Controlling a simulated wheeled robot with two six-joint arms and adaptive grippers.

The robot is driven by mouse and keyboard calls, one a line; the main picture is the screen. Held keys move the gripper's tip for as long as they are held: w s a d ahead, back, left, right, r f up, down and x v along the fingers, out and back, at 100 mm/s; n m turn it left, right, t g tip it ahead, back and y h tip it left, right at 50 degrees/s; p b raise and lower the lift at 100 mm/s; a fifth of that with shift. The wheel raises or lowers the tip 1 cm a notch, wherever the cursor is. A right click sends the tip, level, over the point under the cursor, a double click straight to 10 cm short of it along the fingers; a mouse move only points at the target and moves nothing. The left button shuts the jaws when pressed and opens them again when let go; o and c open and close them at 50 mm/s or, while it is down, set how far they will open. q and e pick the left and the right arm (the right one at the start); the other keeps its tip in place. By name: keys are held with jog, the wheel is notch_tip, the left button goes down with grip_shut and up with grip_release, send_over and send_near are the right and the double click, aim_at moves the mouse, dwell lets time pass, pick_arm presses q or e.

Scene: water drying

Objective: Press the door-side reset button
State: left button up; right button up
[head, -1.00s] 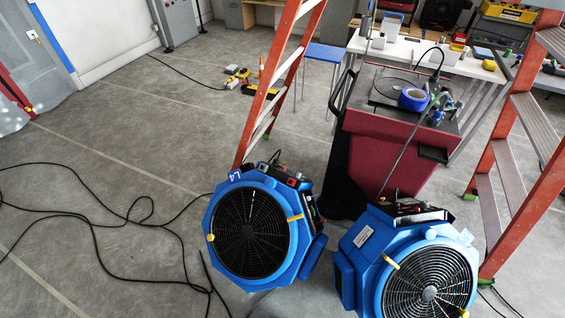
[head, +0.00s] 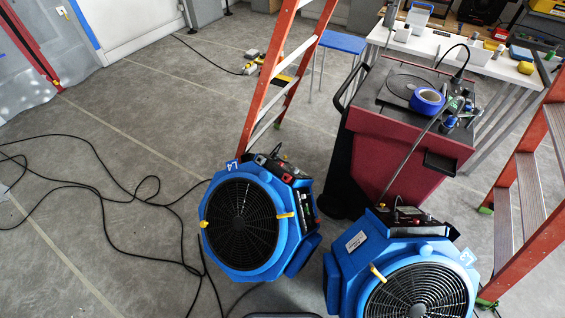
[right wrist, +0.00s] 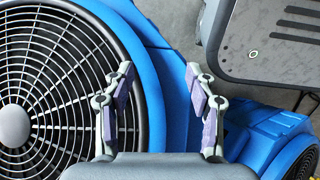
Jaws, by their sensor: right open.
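A blue fan (head: 240,228) labelled L4 stands on the floor, nearer the plastic-sheeted door (head: 45,50) at the left. On its top back edge is a dark control panel (head: 285,168) with small reddish parts; I cannot make out which is a reset button. A second blue fan (head: 345,262) stands to its right with its own panel (head: 405,216). In the right wrist view my right gripper (right wrist: 158,85) is open and empty, above a blue fan housing beside a large round grille (right wrist: 60,90). Contact is not visible. My left gripper is not in view.
A dark red cart (head: 385,160) with blue tape on top stands behind the fans. Orange ladders rise behind the left fan (head: 270,90) and at the right (head: 525,180). Black cables (head: 100,190) lie across the floor at left, which is otherwise largely clear.

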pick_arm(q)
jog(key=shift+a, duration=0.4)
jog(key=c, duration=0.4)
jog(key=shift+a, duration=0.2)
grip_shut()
pick_arm(e)
jog(key=shift+s+a+f, duration=0.1)
jog(key=shift+s+a, duration=0.65)
jog(key=shift+a, duration=0.15)
jog(key=shift+w+d, duration=0.2)
jog(key=shift+d, duration=0.25)
